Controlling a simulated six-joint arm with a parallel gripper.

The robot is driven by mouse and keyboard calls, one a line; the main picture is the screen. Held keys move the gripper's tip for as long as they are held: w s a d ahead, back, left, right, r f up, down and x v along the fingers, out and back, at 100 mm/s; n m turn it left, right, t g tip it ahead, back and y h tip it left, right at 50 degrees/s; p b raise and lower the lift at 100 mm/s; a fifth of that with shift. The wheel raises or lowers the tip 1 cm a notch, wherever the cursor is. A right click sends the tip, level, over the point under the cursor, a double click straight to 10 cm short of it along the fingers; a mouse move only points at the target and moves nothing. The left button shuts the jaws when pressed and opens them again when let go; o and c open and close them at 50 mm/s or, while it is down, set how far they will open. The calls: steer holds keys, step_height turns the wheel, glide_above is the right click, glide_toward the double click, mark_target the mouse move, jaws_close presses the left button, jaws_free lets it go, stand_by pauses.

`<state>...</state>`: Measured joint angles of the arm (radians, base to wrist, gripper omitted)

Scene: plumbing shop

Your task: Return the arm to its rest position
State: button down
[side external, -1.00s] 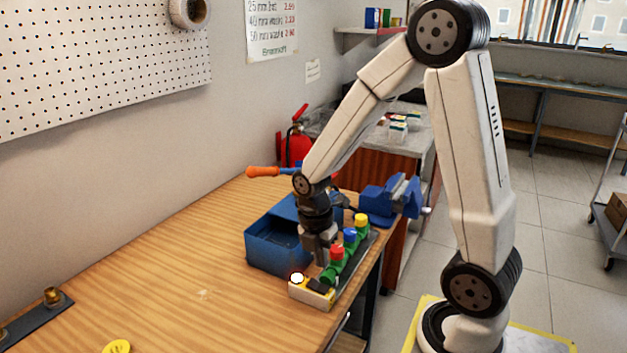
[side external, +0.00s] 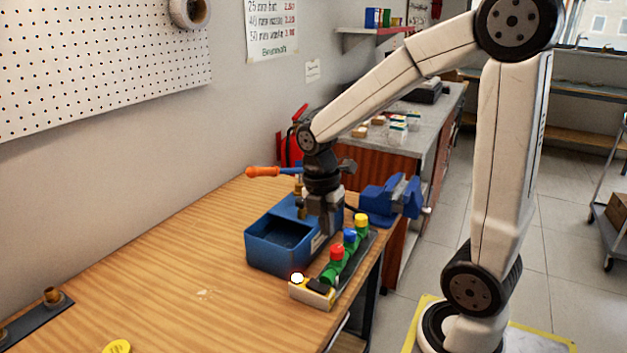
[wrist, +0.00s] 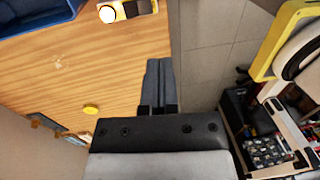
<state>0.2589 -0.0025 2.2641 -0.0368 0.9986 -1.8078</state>
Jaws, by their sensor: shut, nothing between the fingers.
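My gripper (side external: 326,228) hangs pointing down over the right end of the blue box, beside the row of green fittings. In the wrist view my gripper (wrist: 158,80) shows its two fingers pressed together with nothing between them. The blue box (side external: 262,252) sits on the wooden bench with an open compartment facing up. A rack of green fittings (side external: 338,266) with red, blue and yellow caps stands at the bench's right edge. A block with a lit white button (side external: 297,279) is at its front end; the button also shows in the wrist view (wrist: 107,14).
A blue vise (side external: 392,196) is fixed at the bench's far right corner. An orange-handled tool (side external: 262,172) and a red extinguisher (side external: 290,148) are behind the box. A yellow disc (side external: 117,346) lies at the front left. The middle of the bench (side external: 180,260) is mostly clear.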

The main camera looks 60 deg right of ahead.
steer(key=shift+f, duration=0.1)
steer(key=a+f+m+t, duration=0.4)
steer(key=a+f+m, duration=0.3)
steer(key=m, duration=1.1)
steer(key=shift+w+a, duration=0.15)
steer(key=shift+a, duration=0.3)
